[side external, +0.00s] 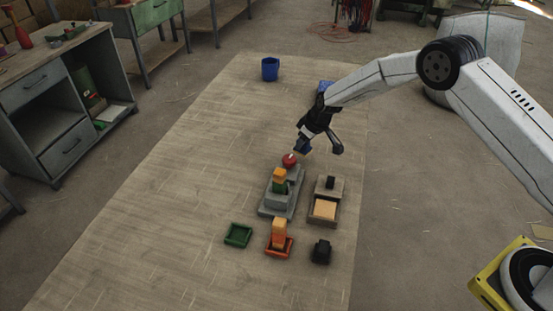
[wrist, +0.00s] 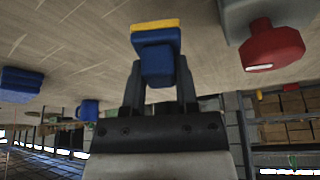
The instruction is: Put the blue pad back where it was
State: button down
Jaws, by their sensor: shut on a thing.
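My gripper (side external: 318,138) is shut on a blue block-shaped piece, which I take to be the blue pad (side external: 303,147). The wrist view shows the blue pad (wrist: 157,58) between the two fingers of my gripper (wrist: 158,88), with a yellow strip along its far edge. It is held in the air, above and slightly behind the red knob (side external: 289,160) of a grey stepped fixture (side external: 279,203). An orange-yellow block (side external: 279,174) on a green piece stands on that fixture. The red knob also fills the right of the wrist view (wrist: 272,45).
In front are a green tray (side external: 238,235), an orange tray (side external: 279,246) with an upright block, a black piece (side external: 321,251) and a brown box (side external: 324,208). The mat's left side is clear.

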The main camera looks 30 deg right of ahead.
aim_at(302, 149)
jog(key=shift+w+f, duration=0.1)
jog(key=shift+f, duration=1.6)
jog(key=shift+f, duration=0.1)
jog(key=shift+c, duration=1.8)
grip_release()
jog(key=shift+f, duration=0.1)
jog(key=shift+r, duration=0.2)
jog(key=v, duration=1.2)
